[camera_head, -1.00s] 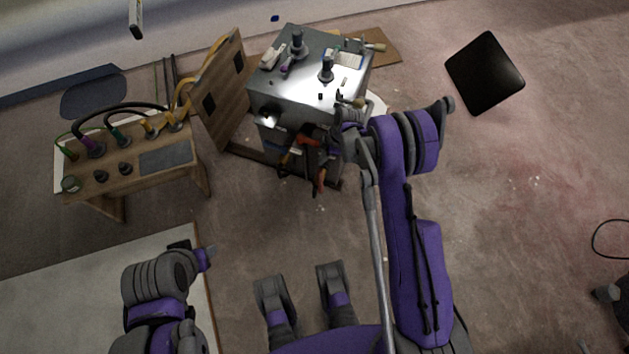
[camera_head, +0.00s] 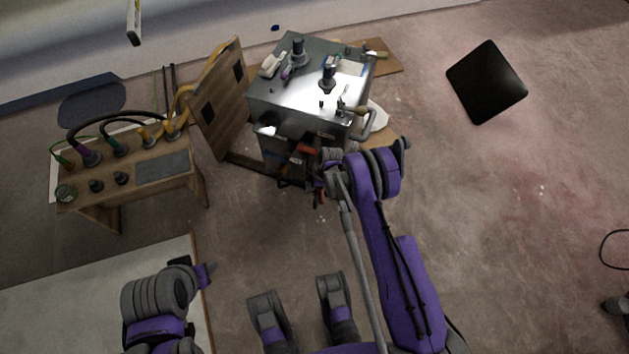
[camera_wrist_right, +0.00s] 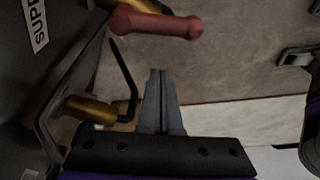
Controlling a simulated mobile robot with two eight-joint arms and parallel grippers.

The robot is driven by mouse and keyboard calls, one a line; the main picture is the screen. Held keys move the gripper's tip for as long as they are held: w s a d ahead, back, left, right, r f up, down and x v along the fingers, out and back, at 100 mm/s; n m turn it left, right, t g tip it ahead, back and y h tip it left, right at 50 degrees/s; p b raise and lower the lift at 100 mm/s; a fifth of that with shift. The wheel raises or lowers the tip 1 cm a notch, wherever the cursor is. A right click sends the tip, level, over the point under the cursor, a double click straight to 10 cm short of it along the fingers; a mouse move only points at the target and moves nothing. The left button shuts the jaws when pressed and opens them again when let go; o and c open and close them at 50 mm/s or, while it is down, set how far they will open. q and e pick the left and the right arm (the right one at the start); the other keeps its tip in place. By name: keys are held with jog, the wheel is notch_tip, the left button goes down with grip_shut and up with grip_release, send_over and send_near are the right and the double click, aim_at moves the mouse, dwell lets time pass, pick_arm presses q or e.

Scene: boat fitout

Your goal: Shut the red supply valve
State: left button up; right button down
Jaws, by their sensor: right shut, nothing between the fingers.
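The red valve handle (camera_wrist_right: 155,22) crosses the top of the right wrist view, beside a dark panel with a partly cut label (camera_wrist_right: 36,24) reading "SUPP". In the head view a red handle (camera_head: 307,149) shows on the front of the metal cabinet (camera_head: 275,104), partly hidden by my arm and clutter. My right gripper (camera_wrist_right: 160,74) is shut and empty. In the wrist view its tips point toward the red handle with a visible gap below it. My left gripper (camera_head: 206,272) is low at the left, away from the cabinet; its jaws are unclear.
A brass fitting (camera_wrist_right: 90,108) with a bent dark rod is close left of my right fingers. A wooden bench (camera_head: 130,175) with hoses and an upright wooden panel (camera_head: 218,100) stand left of the cabinet. The floor right of the cabinet is mostly clear, with a black panel (camera_head: 486,82) further off.

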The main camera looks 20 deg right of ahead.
aim_at(321, 192)
pick_arm(q)
jog(key=shift+w+f+b, duration=0.1)
jog(key=shift+f+b, duration=0.3)
jog(key=shift+f, duration=0.2)
pick_arm(e)
jog(key=d+f, duration=0.2)
jog(key=f, duration=0.1)
jog(key=shift+s+d, duration=0.35)
pick_arm(q)
jog(key=shift+f, duration=0.1)
pick_arm(e)
jog(key=shift+d+f, duration=0.1)
